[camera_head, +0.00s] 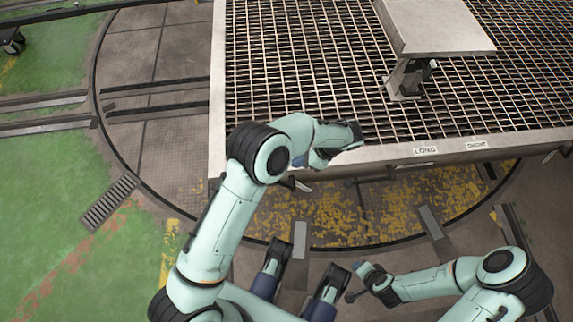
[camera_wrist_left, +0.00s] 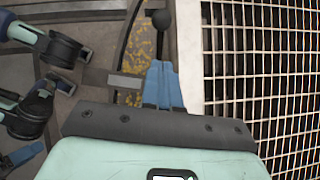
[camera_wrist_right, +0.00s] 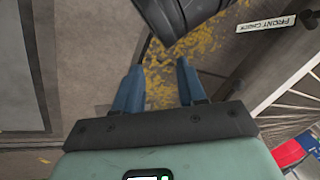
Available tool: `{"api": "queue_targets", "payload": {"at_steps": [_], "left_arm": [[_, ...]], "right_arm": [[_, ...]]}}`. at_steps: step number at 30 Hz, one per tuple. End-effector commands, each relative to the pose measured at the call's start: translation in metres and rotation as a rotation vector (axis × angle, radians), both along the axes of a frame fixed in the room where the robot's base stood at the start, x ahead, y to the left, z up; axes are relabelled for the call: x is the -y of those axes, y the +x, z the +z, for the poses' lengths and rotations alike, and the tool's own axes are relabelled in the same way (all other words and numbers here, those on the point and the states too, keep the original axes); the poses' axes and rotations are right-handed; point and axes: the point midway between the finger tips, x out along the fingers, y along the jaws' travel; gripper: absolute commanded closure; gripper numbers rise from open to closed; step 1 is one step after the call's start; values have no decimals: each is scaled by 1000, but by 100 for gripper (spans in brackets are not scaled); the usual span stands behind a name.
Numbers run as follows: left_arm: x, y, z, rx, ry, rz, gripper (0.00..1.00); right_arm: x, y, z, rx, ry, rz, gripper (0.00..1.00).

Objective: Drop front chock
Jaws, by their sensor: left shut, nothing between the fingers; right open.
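A white label reading FRONT CHOCK (camera_wrist_right: 265,24) is on the deck edge at the upper right of the right wrist view. I cannot make out the chock itself. My right gripper (camera_wrist_right: 158,75) is open and empty, its blue fingers apart over the yellow-flecked floor, left of that label. My left gripper (camera_wrist_left: 161,66) is shut and empty beside the grated deck. A black ball knob (camera_wrist_left: 161,19) on a short stem shows just beyond its fingertips; whether they touch is unclear. In the head view the left gripper (camera_head: 302,160) is at the deck's near left edge, partly hidden by the wrist.
The grated deck (camera_head: 216,120) fills the upper right, with labels LONG (camera_head: 425,151) and SHORT (camera_head: 476,145) on its front edge. A pedestal with a flat grey top (camera_head: 440,25) stands on it. Rails (camera_head: 155,88) cross the turntable at left. Red and blue objects (camera_wrist_right: 290,150) show at lower right.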

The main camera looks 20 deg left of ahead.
Motion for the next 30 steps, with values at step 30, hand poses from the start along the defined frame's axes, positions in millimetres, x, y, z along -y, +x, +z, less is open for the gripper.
{"api": "queue_targets", "payload": {"at_steps": [30], "left_arm": [[-80,-29,-97,0,0,3,100]], "right_arm": [[13,-14,-38,-61,-16,-20,60]]}}
